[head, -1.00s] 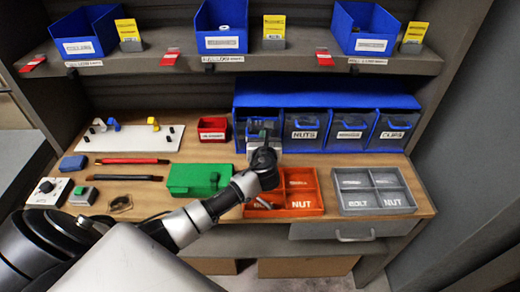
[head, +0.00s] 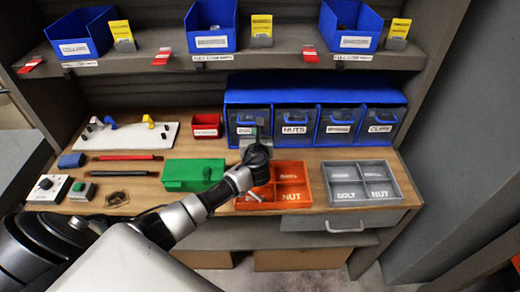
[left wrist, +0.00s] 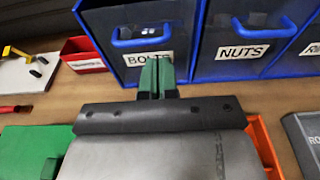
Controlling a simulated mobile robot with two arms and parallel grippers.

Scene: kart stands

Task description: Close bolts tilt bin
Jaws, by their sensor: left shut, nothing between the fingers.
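The bolts tilt bin (head: 240,115) is the leftmost front of the blue bin unit at the back of the bench. Its front looks upright and about level with the nuts bin (head: 294,122). In the left wrist view the bolts bin (left wrist: 140,20) shows its blue handle and label. My left gripper (head: 253,134) is just in front of it and hides part of its lower front. Its green fingertips (left wrist: 157,75) are together and empty, below the handle and over the label's right end. I cannot tell if they touch the front. My right gripper is out of view.
An orange divided tray (head: 310,183) lies under my left arm, with a grey tray (head: 400,185) to its right. A green box (head: 190,174) and a red bin (head: 206,124) are at the left. A shelf (head: 280,60) with blue bins hangs above.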

